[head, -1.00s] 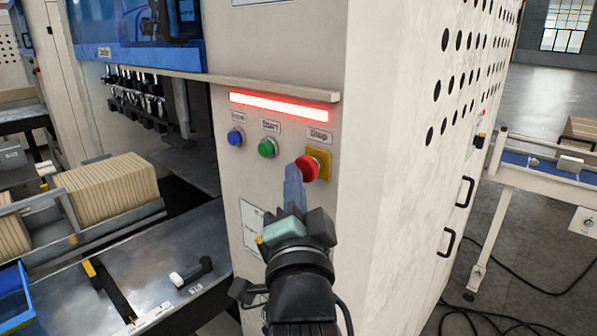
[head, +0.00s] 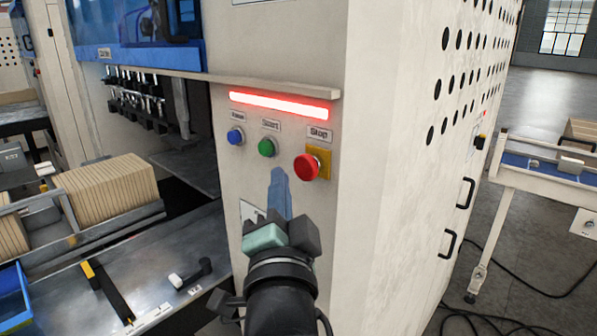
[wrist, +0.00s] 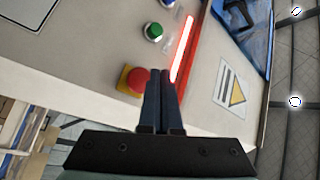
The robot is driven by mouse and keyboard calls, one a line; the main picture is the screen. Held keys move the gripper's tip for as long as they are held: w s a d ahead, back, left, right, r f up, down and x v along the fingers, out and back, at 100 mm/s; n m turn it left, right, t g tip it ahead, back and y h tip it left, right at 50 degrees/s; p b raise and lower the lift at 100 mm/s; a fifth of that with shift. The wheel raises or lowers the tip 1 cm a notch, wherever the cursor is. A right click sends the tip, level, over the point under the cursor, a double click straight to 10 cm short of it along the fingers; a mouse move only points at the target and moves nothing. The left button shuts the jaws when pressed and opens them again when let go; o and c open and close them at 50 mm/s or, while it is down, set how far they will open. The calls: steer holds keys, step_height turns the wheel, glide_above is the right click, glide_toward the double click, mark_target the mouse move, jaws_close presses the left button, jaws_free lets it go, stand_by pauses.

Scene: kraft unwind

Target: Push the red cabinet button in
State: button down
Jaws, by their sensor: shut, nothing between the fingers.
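The red button (head: 307,167) is a round mushroom head on a yellow plate, under a "Stop" label on the pale cabinet's front. It also shows in the wrist view (wrist: 134,79), just left of the fingers, its edge partly behind them. My gripper (head: 279,173) has its blue fingers shut with nothing between them. In the head view the fingertips point up, lower left of the red button and just below the green one. The fingertips (wrist: 161,73) appear beside the red button in the wrist view; whether they touch the cabinet I cannot tell.
A green button (head: 267,148) and a blue button (head: 236,137) sit left of the red one. A lit red bar (head: 280,105) runs above them under a ledge. A metal conveyor (head: 150,260) with stacked brown boards (head: 105,188) lies to the left.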

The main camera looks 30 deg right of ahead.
steer(key=a, duration=0.1)
steer(key=s+a+b, duration=0.1)
steer(key=a, duration=0.2)
steer(key=shift+s+a, duration=0.1)
steer(key=shift+s, duration=0.15)
stand_by(0.3)
steer(key=s+a+r+n+t+y, duration=0.4)
steer(key=s+a+r+n, duration=0.1)
steer(key=a+r+n, duration=0.2)
steer(key=s+a+r+n+t+y+b, duration=0.1)
steer(key=s+a+r+n+t+y, duration=0.3)
steer(key=a+r+n, duration=0.3)
step_height(320, 180, up, 5)
steer(key=s+n+y, duration=0.1)
steer(key=n, duration=0.1)
steer(key=shift+s+a+r+n+t, duration=0.15)
steer(key=shift+s+a+n+t, duration=0.1)
steer(key=shift+s+n+t, duration=0.15)
steer(key=shift+w, duration=0.1)
